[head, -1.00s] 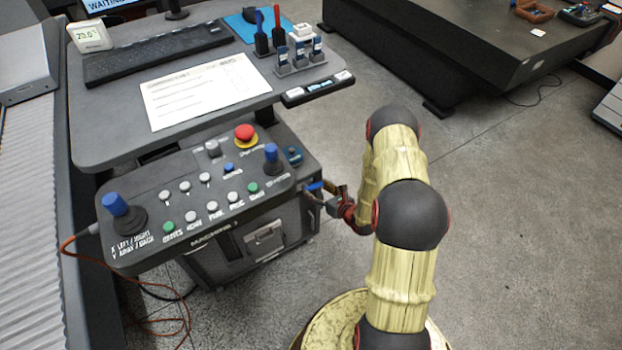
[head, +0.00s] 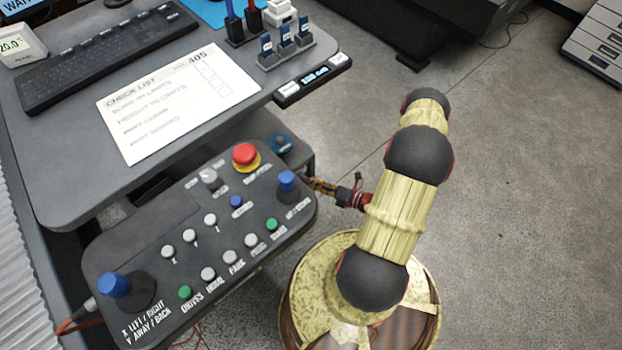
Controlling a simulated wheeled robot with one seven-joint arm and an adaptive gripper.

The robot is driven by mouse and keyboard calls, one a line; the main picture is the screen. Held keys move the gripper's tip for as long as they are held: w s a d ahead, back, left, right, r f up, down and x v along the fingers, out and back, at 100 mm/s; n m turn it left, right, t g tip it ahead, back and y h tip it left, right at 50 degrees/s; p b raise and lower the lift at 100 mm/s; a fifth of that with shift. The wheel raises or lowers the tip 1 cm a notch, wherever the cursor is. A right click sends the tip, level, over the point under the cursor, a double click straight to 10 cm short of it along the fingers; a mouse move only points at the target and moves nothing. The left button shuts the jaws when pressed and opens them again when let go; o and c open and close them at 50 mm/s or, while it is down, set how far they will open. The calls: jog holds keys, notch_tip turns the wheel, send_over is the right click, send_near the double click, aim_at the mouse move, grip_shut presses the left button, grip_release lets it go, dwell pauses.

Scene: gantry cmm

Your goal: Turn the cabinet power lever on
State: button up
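The cabinet power lever cannot be made out in the head view. The cabinet is mostly hidden under the control panel (head: 140,235), and only a part of it shows at the panel's right end. A round dark-blue part (head: 281,144) sits there behind the panel, and I cannot tell what it is. My gripper (head: 312,183) is at the panel's right edge, beside the right blue-topped joystick (head: 287,185). Its fingertips are small and partly hidden by the panel edge, so I cannot tell whether they are open or touch anything.
The panel carries a red emergency button (head: 245,155), several push buttons and a left joystick (head: 115,285). A desk above it holds a keyboard (head: 105,55), a check list (head: 180,105) and a small rack (head: 286,50). Grey floor (head: 520,200) is clear on the right.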

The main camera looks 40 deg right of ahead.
jog(key=m, duration=0.1)
jog(key=m+t+y+b, duration=0.1)
jog(key=shift+w+a+f+m, duration=0.15)
jog(key=shift+a+f+m, duration=0.15)
jog(key=shift+f, duration=0.1)
jog(key=shift+a+m+y+b, duration=0.2)
jog(key=shift+m+y+b, duration=0.1)
jog(key=shift+m, duration=0.4)
jog(key=shift+a+t, duration=0.1)
jog(key=shift+t, duration=0.2)
jog(key=o, duration=1.3)
jog(key=shift+o, duration=0.8)
jog(key=shift+w+a, duration=0.15)
jog(key=o, duration=0.3)
jog(key=shift+o, duration=0.2)
jog(key=shift+s, duration=0.25)
jog(key=v, duration=1.2)
